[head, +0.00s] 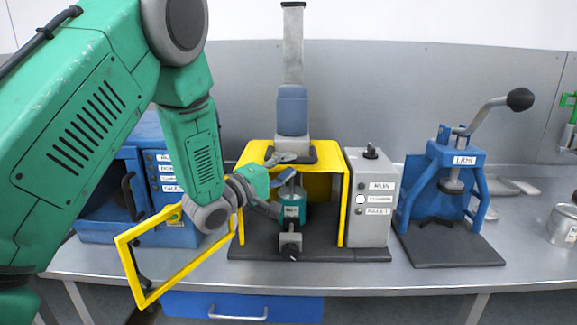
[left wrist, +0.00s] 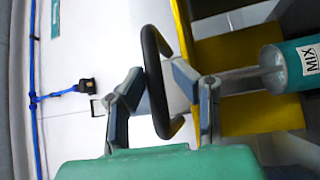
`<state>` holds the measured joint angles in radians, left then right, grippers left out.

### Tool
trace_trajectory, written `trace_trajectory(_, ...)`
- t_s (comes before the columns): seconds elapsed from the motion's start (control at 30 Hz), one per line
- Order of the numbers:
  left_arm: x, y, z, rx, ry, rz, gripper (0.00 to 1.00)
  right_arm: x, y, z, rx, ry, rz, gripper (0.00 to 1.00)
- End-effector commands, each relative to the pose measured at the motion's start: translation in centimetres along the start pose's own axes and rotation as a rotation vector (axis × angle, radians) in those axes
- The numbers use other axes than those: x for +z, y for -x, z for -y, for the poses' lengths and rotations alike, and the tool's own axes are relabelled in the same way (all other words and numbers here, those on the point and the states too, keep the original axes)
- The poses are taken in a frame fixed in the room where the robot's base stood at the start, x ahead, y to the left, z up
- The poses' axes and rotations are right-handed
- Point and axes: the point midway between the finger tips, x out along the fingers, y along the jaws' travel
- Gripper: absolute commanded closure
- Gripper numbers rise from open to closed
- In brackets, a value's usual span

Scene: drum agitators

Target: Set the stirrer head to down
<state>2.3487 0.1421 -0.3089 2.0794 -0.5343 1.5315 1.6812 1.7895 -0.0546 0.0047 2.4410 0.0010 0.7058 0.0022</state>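The stirrer stands behind the yellow frame, with a blue-grey housing (head: 292,110) on a tall upright column. A teal pot (head: 293,217) marked MIX sits below it; it also shows in the left wrist view (left wrist: 290,68). A dark loop handle (left wrist: 155,85) shows in the left wrist view, attached to a grey part. My left gripper (head: 286,166) is in front of the stirrer, above the pot. In the left wrist view its fingers (left wrist: 158,72) lie on either side of the handle bar; firm contact is not clear. My right gripper is out of view.
The yellow guard door (head: 160,291) is swung open to the left, beneath my left arm. A grey control box (head: 370,205) stands close on the right. A blue lever press (head: 455,205) is farther right. A blue cabinet (head: 98,225) stands left.

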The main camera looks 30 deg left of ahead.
Motion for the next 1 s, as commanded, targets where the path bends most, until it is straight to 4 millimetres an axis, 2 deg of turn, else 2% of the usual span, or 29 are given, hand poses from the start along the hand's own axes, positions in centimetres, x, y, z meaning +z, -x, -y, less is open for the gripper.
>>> trace_trajectory(0.17,-0.3,-0.2,-1.6,0.002,-0.001,-0.004,0.76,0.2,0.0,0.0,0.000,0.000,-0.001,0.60)
trace_trajectory(0.4,-0.9,-0.7,-6.8,0.015,-0.004,-0.004,0.76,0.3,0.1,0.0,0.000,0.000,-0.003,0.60)
trace_trajectory(0.53,-1.0,-1.0,-8.8,0.013,-0.004,-0.002,0.76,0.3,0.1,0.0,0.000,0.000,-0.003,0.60)
trace_trajectory(0.7,-1.1,-1.2,-9.8,0.004,-0.002,-0.001,0.76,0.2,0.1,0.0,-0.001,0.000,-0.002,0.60)
trace_trajectory(1.0,-1.2,-1.2,-9.9,0.002,-0.001,0.000,0.76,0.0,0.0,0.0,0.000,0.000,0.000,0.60)
